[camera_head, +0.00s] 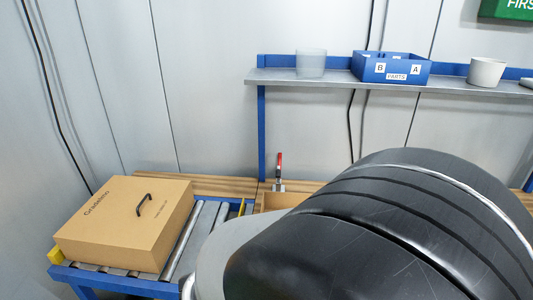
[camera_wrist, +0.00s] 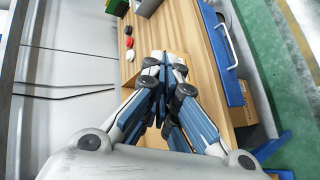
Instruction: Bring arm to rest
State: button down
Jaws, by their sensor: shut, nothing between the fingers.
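My gripper (camera_wrist: 164,66) shows in the wrist view with its blue-grey fingers brought together and nothing visible between them. It is above a wooden worktop (camera_wrist: 188,32), and no object touches it that I can see. In the head view a large dark, rounded part of my arm fills the lower right and hides much of the bench. My gripper does not show in the head view.
A cardboard box (camera_head: 125,222) sits on a roller conveyor (camera_head: 200,235) at left. A red-handled clamp (camera_head: 279,172) stands on the bench.

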jog(key=s+d+r+m+g+y, duration=0.2)
jog(key=s+d+m+g+y, duration=0.2)
jog(key=s+d, duration=0.3)
jog(key=s+a+r+m+t+y, duration=0.3)
jog(key=s+r+y, duration=0.2)
jog(key=y, duration=0.2)
jog(key=shift+s+a+m, duration=0.15)
jog(key=shift+s+m, duration=0.1)
jog(key=shift+m, duration=0.05)
